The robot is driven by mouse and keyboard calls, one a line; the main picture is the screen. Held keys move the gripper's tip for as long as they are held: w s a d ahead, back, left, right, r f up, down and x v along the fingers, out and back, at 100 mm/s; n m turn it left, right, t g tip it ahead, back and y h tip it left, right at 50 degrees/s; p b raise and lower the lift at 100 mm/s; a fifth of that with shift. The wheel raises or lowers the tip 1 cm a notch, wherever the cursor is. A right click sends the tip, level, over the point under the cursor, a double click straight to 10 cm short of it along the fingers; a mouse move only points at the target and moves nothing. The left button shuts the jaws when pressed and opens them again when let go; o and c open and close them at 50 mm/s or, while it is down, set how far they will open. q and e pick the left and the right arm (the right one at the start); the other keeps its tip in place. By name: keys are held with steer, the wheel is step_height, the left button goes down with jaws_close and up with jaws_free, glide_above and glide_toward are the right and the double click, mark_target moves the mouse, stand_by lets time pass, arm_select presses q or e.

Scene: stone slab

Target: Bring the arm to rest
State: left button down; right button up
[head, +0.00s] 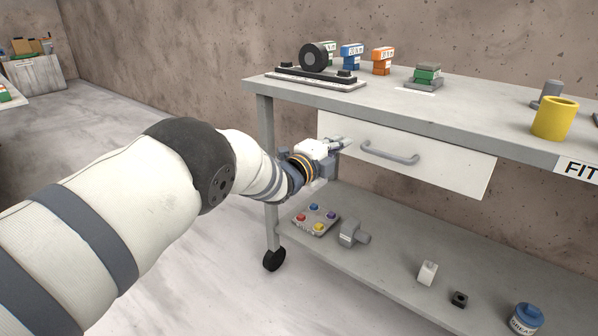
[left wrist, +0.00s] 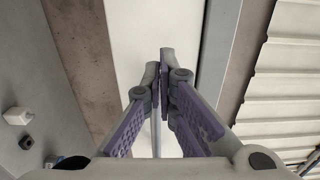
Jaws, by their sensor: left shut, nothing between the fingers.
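My left arm comes in from the left in the head view and reaches toward the grey workbench. My left gripper (head: 340,145) is in front of the left end of the white drawer front (head: 430,160), left of its grey handle (head: 390,154). In the left wrist view the two fingers of the gripper (left wrist: 162,75) are together at the tips with nothing between them. The white drawer front (left wrist: 140,35) shows behind them. I cannot tell whether the fingertips touch it. My right gripper is in neither view.
The bench top (head: 470,100) holds a black roller fixture (head: 313,60), coloured blocks and a yellow cup (head: 555,118). The lower shelf (head: 385,260) carries a button box (head: 315,219), a grey part (head: 352,234), a white block (head: 427,272) and a blue tin (head: 526,318). The floor at left is clear.

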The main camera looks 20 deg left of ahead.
arm_select(q)
steer(key=p+v, duration=0.3)
steer(key=v, duration=0.7)
steer(key=s+a+f+n+g+y+p, duration=0.35)
steer(key=s+f+n, duration=0.25)
steer(key=s+f, duration=0.45)
steer(key=s+a+f+n+g+y+p, duration=0.25)
steer(key=s+f+n+g, duration=0.25)
steer(key=s+f, duration=0.55)
steer(key=s+r+n+g+p, duration=0.2)
steer(key=s+n+g, duration=0.3)
steer(key=s, duration=1.5)
steer(key=s+r+n+g+p, duration=0.3)
steer(key=s+n+g, duration=0.3)
steer(key=s, duration=1.5)
steer(key=shift+s+r+n, duration=0.15)
steer(key=shift+r+n, duration=0.1)
steer(key=shift+n, duration=0.05)
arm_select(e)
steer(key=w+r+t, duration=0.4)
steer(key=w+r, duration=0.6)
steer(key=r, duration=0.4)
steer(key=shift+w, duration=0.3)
arm_select(q)
steer(key=shift+d, duration=0.1)
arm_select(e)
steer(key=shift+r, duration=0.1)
